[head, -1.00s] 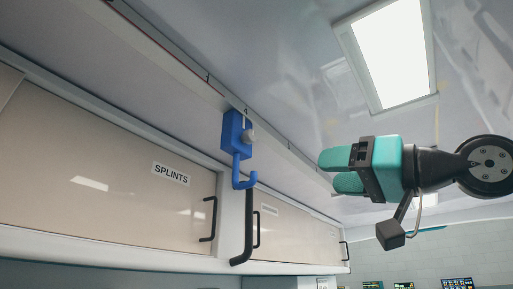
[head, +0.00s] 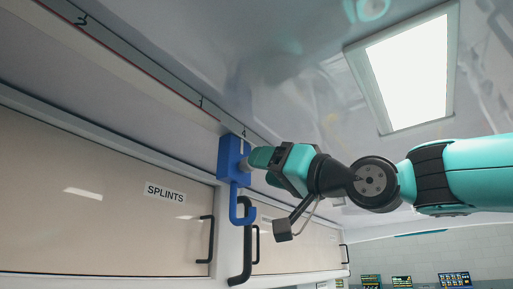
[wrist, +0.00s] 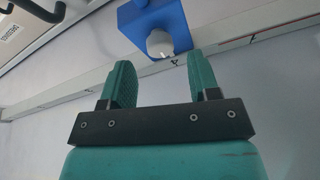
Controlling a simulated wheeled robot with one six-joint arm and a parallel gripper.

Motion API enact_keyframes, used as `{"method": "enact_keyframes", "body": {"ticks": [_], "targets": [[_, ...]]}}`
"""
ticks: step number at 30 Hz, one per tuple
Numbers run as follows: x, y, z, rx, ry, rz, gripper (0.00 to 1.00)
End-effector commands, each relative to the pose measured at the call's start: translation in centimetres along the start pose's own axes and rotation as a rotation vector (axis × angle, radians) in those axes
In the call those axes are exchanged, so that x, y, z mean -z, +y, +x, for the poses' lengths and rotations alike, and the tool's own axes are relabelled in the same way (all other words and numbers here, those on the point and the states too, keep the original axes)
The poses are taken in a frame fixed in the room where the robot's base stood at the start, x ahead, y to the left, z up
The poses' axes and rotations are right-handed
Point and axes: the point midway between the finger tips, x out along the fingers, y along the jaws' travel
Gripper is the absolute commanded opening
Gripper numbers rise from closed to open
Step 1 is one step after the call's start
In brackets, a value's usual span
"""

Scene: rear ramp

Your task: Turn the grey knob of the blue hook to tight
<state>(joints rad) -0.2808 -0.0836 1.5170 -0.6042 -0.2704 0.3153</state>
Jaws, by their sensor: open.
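The blue hook (head: 232,158) hangs from the rail above the cabinets, its curved arm pointing down. Its grey knob (head: 244,165) is on the side facing my gripper and is partly hidden by it in the head view. My gripper (head: 260,162) is open, with its teal fingertips close to the knob. In the wrist view the knob (wrist: 160,44) lies just beyond my gripper (wrist: 159,62), roughly in line with the gap between the fingers. The blue body (wrist: 153,18) is behind it. I cannot tell whether a finger touches the knob.
The numbered rail (head: 160,75) runs along the ceiling edge. Below are cabinet doors, one labelled SPLINTS (head: 165,193), with black handles (head: 206,240). A bright ceiling light (head: 405,70) is at the upper right. Small screens (head: 400,282) show at the lower right.

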Motion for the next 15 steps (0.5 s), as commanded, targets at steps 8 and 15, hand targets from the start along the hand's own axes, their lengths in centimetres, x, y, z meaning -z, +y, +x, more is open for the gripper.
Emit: {"method": "enact_keyframes", "body": {"ticks": [8,15], "targets": [[0.1,0.0,2.8,0.001,0.001,0.000,0.56],[0.0,0.0,2.8,0.000,0.001,-0.001,0.56]]}}
